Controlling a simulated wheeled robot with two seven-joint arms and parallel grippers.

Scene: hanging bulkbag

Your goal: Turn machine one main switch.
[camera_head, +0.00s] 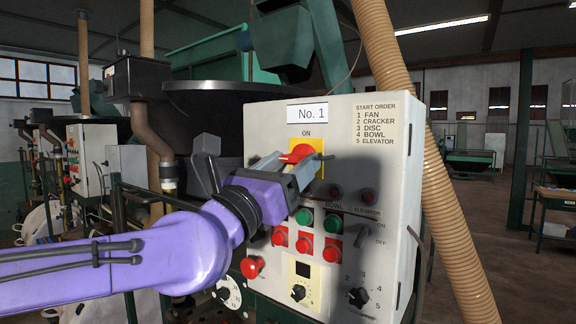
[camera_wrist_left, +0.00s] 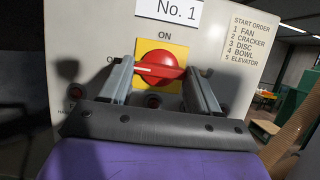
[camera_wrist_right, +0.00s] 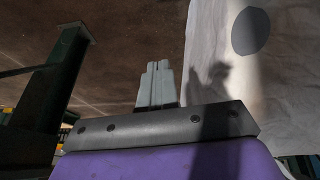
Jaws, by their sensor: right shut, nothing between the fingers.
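The main switch (camera_head: 301,152) is a red rotary knob on a yellow plate, under the "No. 1" label on the grey-white control panel (camera_head: 262,122). In the left wrist view the knob (camera_wrist_left: 157,70) shows between my fingers, its white-marked handle lying roughly sideways, with "ON" above it and a partly hidden word at its left. My left gripper (camera_head: 294,160) is open, one finger on each side of the knob, with visible gaps beside it. My right gripper (camera_wrist_right: 157,70) is shut and empty; it shows only in the right wrist view.
Below the switch are green and red buttons (camera_head: 304,243), a red knob (camera_head: 253,266) at the panel's lower left and black dials (camera_head: 358,297). A ribbed tan hose (camera_head: 437,190) runs along the panel's right side. A pale surface (camera_wrist_right: 290,75) stands right of my right gripper.

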